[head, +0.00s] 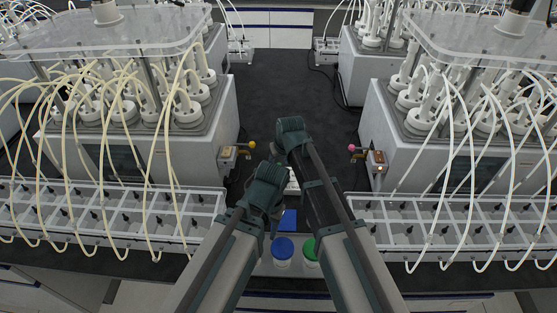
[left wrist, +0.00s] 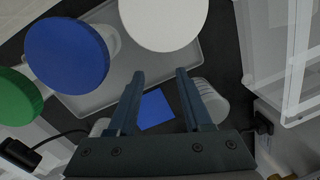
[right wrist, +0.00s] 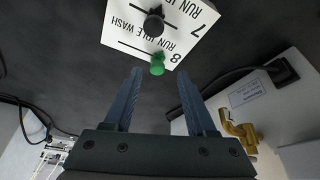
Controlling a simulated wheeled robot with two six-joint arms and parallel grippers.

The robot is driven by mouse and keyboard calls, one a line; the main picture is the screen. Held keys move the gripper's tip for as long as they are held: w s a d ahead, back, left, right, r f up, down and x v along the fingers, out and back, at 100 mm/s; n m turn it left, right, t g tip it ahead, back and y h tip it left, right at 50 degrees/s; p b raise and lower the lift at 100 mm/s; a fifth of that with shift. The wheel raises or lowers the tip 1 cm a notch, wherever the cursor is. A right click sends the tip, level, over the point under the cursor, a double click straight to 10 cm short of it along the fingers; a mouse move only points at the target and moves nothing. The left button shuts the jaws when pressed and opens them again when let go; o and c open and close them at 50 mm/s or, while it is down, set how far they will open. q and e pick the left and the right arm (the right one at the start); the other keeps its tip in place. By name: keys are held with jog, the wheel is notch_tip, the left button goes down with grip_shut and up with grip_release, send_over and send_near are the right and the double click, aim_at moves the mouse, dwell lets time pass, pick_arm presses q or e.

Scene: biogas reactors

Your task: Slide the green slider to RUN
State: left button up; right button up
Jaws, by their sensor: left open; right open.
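The green slider (right wrist: 157,64) is a small green knob at the lower edge of a white panel (right wrist: 190,38) in the right wrist view. The panel bears RUN, IDLE and WASH labels and the numbers 7 and 8. I cannot tell surely which label the green knob is at. A black knob (right wrist: 153,24) sits on the row above it. My right gripper (right wrist: 158,76) is open and empty, with its fingertips just below the green knob in that picture, apart from it. My left gripper (left wrist: 159,74) is open and empty over a tray. The head view hides both fingertip pairs.
Jars with a blue lid (head: 283,248) and a green lid (head: 309,250) stand near the front. Reactors with tubes flank both arms.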

jog(key=p+v, duration=1)
jog(key=v, duration=0.2)
jog(key=shift+s+r, duration=0.1)
jog(key=s+d+m+g, duration=0.1)
jog(key=s+d, duration=0.4)
jog(key=d, duration=0.1)
jog(key=s+d+f+m+g+h, duration=0.1)
jog(key=s+d, duration=0.4)
jog(key=d, duration=0.1)
jog(key=s+d+m+g, duration=0.1)
jog(key=s+d+m, duration=0.1)
jog(key=s+d, duration=0.3)
jog(key=shift+d+f+h, duration=0.3)
jog(key=shift+d+h, duration=0.1)
jog(key=shift+d, duration=0.05)
jog(key=s+a+f+n+b, duration=0.1)
jog(key=s+a+f, duration=0.1)
jog(key=a, duration=0.3)
jog(key=s+a+f+n+g+h+b, duration=0.1)
jog(key=s+a+n+b, duration=0.1)
jog(key=s+a, duration=0.2)
jog(key=shift+a+f, duration=0.4)
jog(key=shift+a, duration=0.45)
jog(key=shift+s, duration=0.1)
